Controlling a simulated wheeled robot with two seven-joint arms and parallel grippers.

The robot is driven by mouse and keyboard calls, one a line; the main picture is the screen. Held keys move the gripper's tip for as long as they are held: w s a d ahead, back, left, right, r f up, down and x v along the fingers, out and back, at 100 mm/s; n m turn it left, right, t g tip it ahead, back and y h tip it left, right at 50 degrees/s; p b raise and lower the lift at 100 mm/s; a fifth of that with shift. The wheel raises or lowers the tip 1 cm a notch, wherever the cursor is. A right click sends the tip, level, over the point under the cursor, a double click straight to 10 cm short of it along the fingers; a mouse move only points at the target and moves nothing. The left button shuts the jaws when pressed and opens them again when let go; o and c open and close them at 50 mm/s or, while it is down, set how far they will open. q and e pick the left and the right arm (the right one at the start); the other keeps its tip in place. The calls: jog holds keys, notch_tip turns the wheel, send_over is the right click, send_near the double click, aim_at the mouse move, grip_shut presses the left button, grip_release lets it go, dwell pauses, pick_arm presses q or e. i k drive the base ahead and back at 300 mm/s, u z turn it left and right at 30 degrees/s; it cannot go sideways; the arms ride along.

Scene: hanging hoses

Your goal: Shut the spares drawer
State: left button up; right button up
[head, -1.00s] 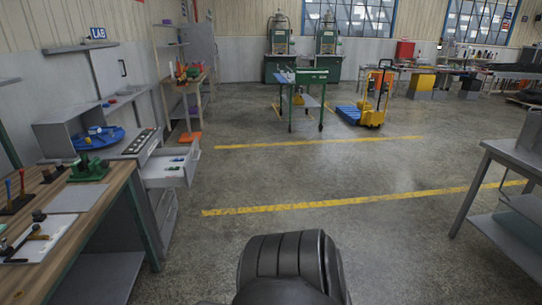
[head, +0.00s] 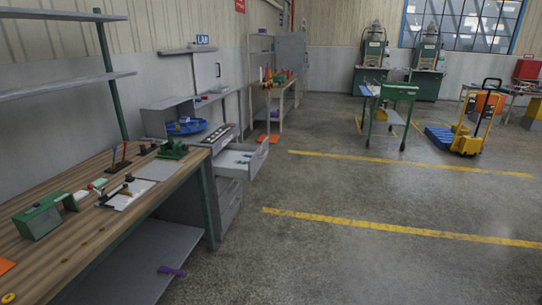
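An open drawer (head: 262,157) sticks out of a grey cabinet (head: 229,197) beyond the far end of the wooden workbench. The drawer is pulled out to the right, over the floor. A few small blue and green items lie inside it. I cannot read a label on the open drawer. Neither of my grippers shows in the head view.
The wooden workbench (head: 70,232) runs along the left, with a green device (head: 36,222) and tools on it. A purple item (head: 172,271) lies on its lower shelf. The floor (head: 330,265) right of it is clear. A yellow pallet jack (head: 467,140) stands far right.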

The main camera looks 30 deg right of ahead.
aim_at(224, 164)
jog(key=z, duration=0.65)
jog(key=i, duration=1.35)
jog(key=z, duration=0.3)
